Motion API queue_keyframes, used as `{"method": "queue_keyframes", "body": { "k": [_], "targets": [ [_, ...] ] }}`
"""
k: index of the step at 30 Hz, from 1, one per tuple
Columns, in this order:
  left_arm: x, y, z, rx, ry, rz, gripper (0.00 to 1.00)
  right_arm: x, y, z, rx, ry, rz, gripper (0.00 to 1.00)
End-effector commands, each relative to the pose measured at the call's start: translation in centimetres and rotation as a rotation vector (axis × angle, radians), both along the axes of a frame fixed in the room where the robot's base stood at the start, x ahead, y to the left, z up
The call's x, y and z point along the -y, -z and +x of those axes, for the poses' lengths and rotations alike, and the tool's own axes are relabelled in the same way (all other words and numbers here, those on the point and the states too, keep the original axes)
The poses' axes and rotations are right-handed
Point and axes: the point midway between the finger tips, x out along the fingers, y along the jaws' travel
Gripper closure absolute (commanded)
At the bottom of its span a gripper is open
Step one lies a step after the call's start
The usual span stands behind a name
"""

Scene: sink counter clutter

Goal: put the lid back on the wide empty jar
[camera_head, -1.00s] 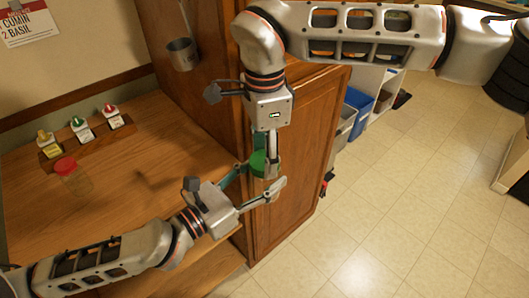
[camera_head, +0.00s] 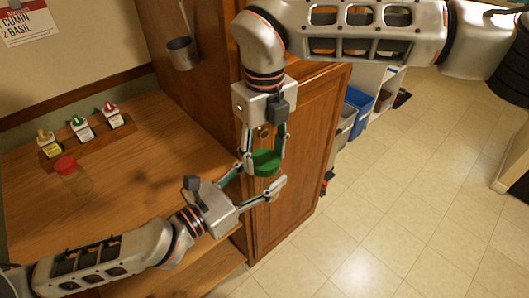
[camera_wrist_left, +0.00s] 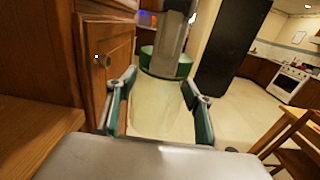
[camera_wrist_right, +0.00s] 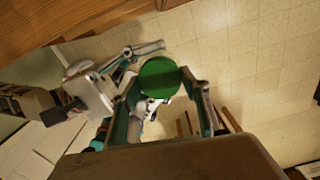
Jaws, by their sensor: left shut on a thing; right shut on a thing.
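My right gripper (camera_head: 262,157) comes down from above and is shut on the green lid (camera_head: 265,164), one finger on each side. The lid shows as a flat disc in the right wrist view (camera_wrist_right: 160,77). My left gripper (camera_head: 259,181) is just below, its fingers on both sides of a clear, pale jar (camera_wrist_left: 158,112) that is hard to make out in the head view. In the left wrist view the green lid (camera_wrist_left: 150,62) is at the far end of the jar, in line with it. I cannot tell whether it is seated on the rim.
A red-capped clear jar (camera_head: 75,180) stands on the wooden counter (camera_head: 140,185). Behind it, a wooden rack (camera_head: 90,142) holds small yellow-, green- and red-topped bottles. A metal cup (camera_head: 183,53) hangs on the cabinet side. A wooden cabinet door (camera_head: 305,150) is close behind both grippers.

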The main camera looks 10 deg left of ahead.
Motion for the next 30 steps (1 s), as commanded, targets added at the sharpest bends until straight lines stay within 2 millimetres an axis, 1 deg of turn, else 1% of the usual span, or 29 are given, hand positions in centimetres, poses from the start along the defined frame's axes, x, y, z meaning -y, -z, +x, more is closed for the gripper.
{"method": "queue_keyframes", "body": {
  "k": [1,3,5,9,10,12,23,26,30],
  "targets": [
    [0.1,-0.1,-0.1,0.002,0.002,-0.001,1.00,0.0,0.0,0.1,0.002,0.082,0.001,0.80],
    [0.1,-0.1,-0.1,0.002,0.002,-0.001,1.00,0.0,0.0,0.1,0.002,0.192,0.001,0.80],
    [0.1,-0.1,-0.1,0.002,0.002,-0.001,1.00,0.0,0.0,0.1,0.002,0.268,0.001,0.80],
    [0.1,-0.1,-0.1,0.002,0.002,-0.001,1.00,0.0,0.0,0.1,0.002,0.255,0.001,0.80],
    [0.1,-0.1,-0.1,0.002,0.002,-0.001,1.00,0.0,0.0,0.1,0.002,0.254,0.001,0.50],
    [0.1,-0.1,-0.1,0.002,0.002,-0.001,1.00,0.0,0.0,0.1,0.002,0.254,0.001,0.35],
    [0.0,-0.1,0.0,0.002,0.001,-0.001,1.00,0.0,-0.2,0.0,0.000,0.252,0.001,0.35],
    [0.0,-0.1,0.0,0.002,0.001,-0.001,1.00,0.0,-0.9,0.1,0.001,0.253,0.002,0.35],
    [0.0,-0.1,0.0,0.002,0.001,-0.001,1.00,0.0,-3.2,0.1,0.005,0.253,0.003,0.35]
  ]
}}
